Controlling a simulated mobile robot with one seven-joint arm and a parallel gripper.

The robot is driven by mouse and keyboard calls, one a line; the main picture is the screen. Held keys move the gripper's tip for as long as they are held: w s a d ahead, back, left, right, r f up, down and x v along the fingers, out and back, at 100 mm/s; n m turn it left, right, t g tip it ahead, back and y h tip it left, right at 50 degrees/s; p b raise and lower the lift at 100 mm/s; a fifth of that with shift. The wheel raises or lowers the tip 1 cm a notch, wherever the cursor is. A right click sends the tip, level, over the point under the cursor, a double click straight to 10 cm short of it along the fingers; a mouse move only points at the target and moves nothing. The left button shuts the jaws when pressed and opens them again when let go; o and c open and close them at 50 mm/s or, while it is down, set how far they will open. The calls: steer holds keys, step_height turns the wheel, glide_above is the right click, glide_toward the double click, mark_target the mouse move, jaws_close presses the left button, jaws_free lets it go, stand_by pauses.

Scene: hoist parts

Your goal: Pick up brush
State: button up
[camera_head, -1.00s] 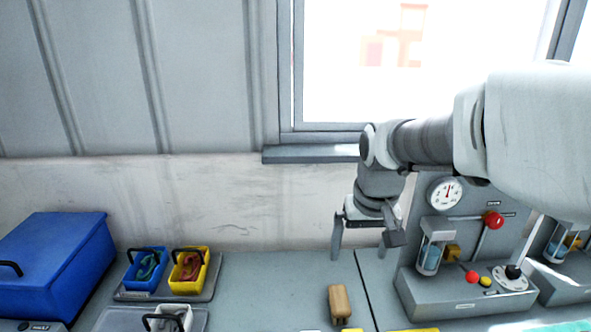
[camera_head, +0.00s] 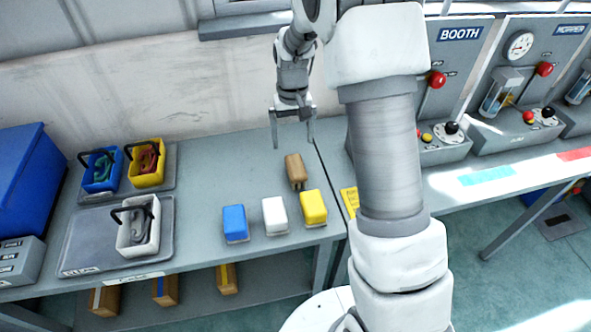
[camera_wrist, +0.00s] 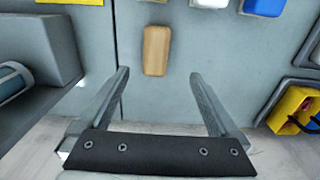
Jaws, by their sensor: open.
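The brush (camera_head: 295,168) has a tan wooden body and lies on the grey bench, near the seam between two bench sections. It also shows in the wrist view (camera_wrist: 156,50), just beyond the fingertips and roughly centred between them. Its bristles are not clearly visible. My gripper (camera_head: 292,144) points down over the bench behind the brush, with its fingers spread wide. In the wrist view my gripper (camera_wrist: 160,74) is empty and apart from the brush.
Blue (camera_head: 235,223), white (camera_head: 274,215) and yellow (camera_head: 313,207) blocks stand at the bench's front edge. Blue (camera_head: 101,186), yellow (camera_head: 158,178) and white (camera_head: 151,236) baskets sit on trays to the left. A grey BOOTH panel (camera_head: 462,80) stands right, partly behind my arm.

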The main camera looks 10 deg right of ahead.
mark_target(296, 165)
step_height(296, 165, down, 8)
steer(key=shift+f, duration=0.15)
steer(key=shift+w+d+f, duration=0.1)
steer(key=shift+d+f, duration=0.1)
steer(key=shift+f, duration=1.15)
steer(key=shift+d+f, duration=0.2)
steer(key=shift+f, duration=1.1)
steer(key=c, duration=1.5)
